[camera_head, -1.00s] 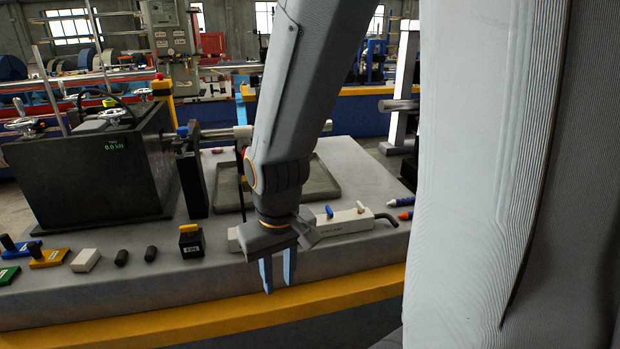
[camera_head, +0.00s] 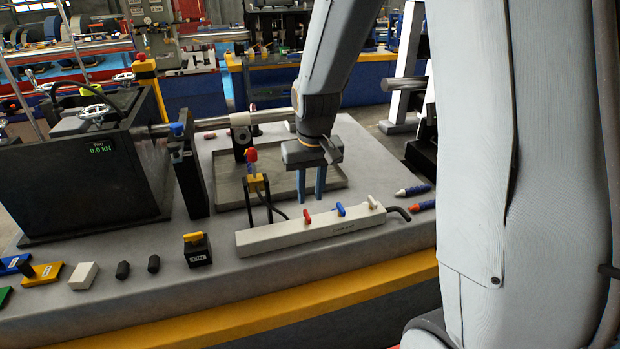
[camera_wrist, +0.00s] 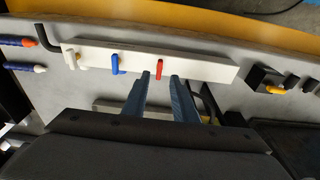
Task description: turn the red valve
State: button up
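The red valve (camera_head: 307,218) is a small lever on a white manifold bar (camera_head: 268,240) on the bench. It stands left of a blue valve (camera_head: 340,209) and a whitish valve (camera_head: 372,202). My gripper (camera_head: 310,198) points down behind the bar, its two blue fingers apart with nothing between them. In the wrist view the red valve (camera_wrist: 159,70) shows just past the fingertips, between them and nearer the left one in line of sight. My gripper (camera_wrist: 163,80) looks open there. I cannot tell the fingertips' exact height over the bench.
A grey tray (camera_head: 335,180) lies behind the bar, with a red-knobbed yellow fitting (camera_head: 255,180) on thin legs at its left. A black block with a yellow lever (camera_head: 197,249) stands left of the bar. Blue and orange markers (camera_head: 422,205) lie right.

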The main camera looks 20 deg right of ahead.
aim_at(307, 214)
jog(key=shift+w+f, duration=0.1)
jog(key=shift+w, duration=0.6)
jog(key=f+b, duration=0.5)
jog(key=w+f+b, duration=0.1)
jog(key=f+b, duration=0.1)
jog(key=f, duration=0.1)
jog(key=shift+w, duration=0.1)
jog(key=shift+r, duration=0.3)
jog(key=shift+f, duration=0.1)
jog(key=shift+c, duration=0.5)
grip_shut()
